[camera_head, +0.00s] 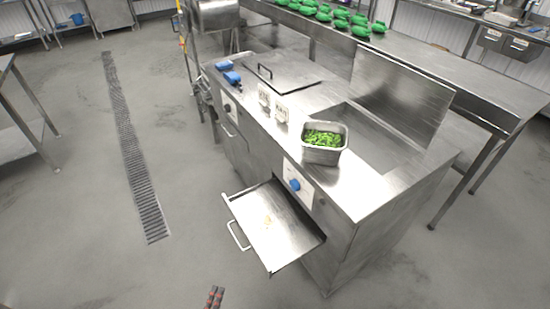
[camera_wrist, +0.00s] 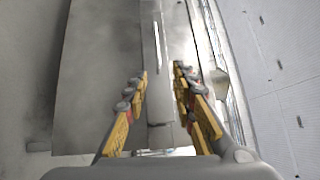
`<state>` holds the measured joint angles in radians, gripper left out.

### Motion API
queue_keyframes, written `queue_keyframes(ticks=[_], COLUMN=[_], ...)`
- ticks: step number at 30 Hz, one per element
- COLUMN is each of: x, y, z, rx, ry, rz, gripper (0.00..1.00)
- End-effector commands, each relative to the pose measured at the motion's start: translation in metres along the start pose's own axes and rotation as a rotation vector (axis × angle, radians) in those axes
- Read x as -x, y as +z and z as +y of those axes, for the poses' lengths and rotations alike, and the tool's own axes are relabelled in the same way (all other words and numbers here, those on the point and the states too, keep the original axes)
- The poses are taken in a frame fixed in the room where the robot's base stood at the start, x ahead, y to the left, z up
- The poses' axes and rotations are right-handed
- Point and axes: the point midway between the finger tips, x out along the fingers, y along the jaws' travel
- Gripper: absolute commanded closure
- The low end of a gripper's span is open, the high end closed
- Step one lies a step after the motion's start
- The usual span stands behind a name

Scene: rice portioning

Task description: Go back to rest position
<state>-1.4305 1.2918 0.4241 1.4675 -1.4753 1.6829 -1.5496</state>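My gripper (camera_wrist: 160,76) shows in the wrist view with its two yellow-padded fingers apart and nothing held between them. What look like its dark and red fingertips (camera_head: 214,296) show at the bottom edge of the head view, over the floor and apart from the steel counter (camera_head: 372,186). The rest of my arm is out of the head view. In the wrist view a grey metal surface (camera_wrist: 90,70) lies beyond the fingers; I cannot tell which part it is.
A drawer (camera_head: 255,243) stands pulled out of the counter, with a small pale patch on it. A metal container (camera_head: 322,156) of green food stands on the counter. Green items (camera_head: 360,31) line the back shelf. The floor (camera_head: 65,215) at left is clear around a drain grate (camera_head: 135,165).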

Motion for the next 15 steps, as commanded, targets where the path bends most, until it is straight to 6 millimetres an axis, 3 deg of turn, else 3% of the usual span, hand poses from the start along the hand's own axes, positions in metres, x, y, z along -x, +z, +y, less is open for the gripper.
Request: queue_keyframes(ticks=[5, 12, 15], x=[0.001, 0.005, 0.009], y=[-0.015, -0.070, -0.091], z=[0.012, 0.030, 0.026], rx=[-0.123, -0.294, -0.397], ry=[0.042, 0.091, 0.105], rz=[0.051, 0.199, 0.289], gripper=[0.74, 0.74, 0.74])
